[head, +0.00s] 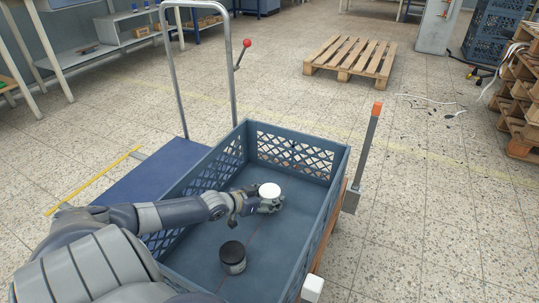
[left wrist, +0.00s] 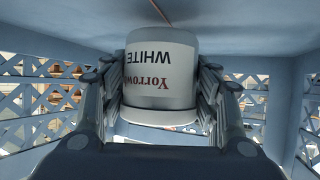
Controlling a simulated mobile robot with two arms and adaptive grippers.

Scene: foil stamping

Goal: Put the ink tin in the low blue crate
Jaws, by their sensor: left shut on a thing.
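My right gripper is not in view.
A dark tin with a black lid (head: 232,257) stands in the crate, nearer me. A wooden pallet (head: 350,57) lies farther back. Floor to the right is mostly clear.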

